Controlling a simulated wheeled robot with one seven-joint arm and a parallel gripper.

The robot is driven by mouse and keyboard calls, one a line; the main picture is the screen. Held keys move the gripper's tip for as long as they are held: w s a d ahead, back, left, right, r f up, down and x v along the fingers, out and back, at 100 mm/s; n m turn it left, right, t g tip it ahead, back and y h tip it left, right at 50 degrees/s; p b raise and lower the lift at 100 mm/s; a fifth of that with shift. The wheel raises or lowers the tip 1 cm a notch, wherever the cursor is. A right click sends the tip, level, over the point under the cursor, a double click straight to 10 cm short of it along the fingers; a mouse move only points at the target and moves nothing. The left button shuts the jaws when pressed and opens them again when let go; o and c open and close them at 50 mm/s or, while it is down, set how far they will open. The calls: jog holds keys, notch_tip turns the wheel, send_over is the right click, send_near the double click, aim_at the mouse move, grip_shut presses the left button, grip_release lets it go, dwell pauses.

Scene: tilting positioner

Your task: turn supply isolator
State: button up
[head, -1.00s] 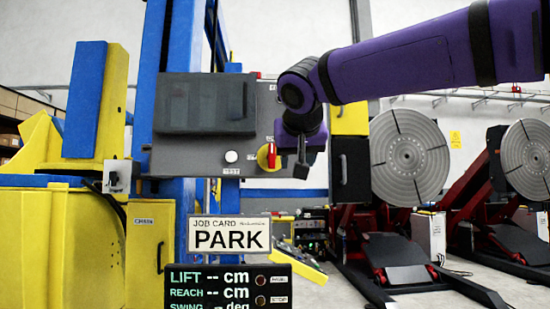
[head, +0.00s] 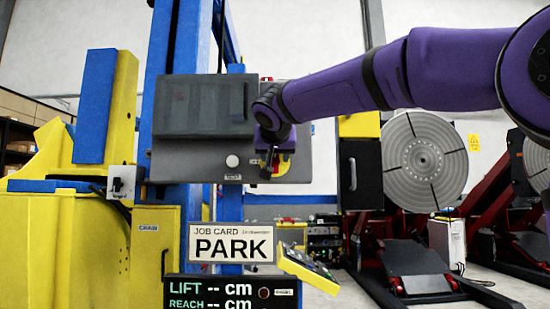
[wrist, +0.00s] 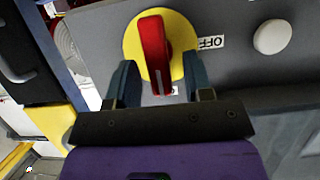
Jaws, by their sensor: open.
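The supply isolator is a red handle (wrist: 155,52) on a round yellow plate (wrist: 184,34), mounted on a grey panel. In the wrist view the handle stands nearly in line with my gripper, leaning slightly. My gripper (wrist: 162,88) is open, with one finger on each side of the handle's near end and gaps showing on both sides. An OFF label (wrist: 211,43) sits right of the plate in that view. In the head view my gripper (head: 268,168) is in front of the panel and covers most of the isolator; part of the yellow plate (head: 284,166) shows.
A white round button (head: 232,160) sits left of the isolator on the panel (head: 200,170). A dark box (head: 205,105) projects above it. A PARK job card (head: 231,242) and a display (head: 232,292) stand below. Positioners with round grey plates (head: 424,158) are at the right.

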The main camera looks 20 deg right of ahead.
jog(key=shift+w+d+f, duration=0.25)
jog(key=shift+w+f, duration=0.05)
jog(key=shift+w, duration=0.3)
jog(key=shift+c, duration=0.5)
jog(key=c, duration=0.7)
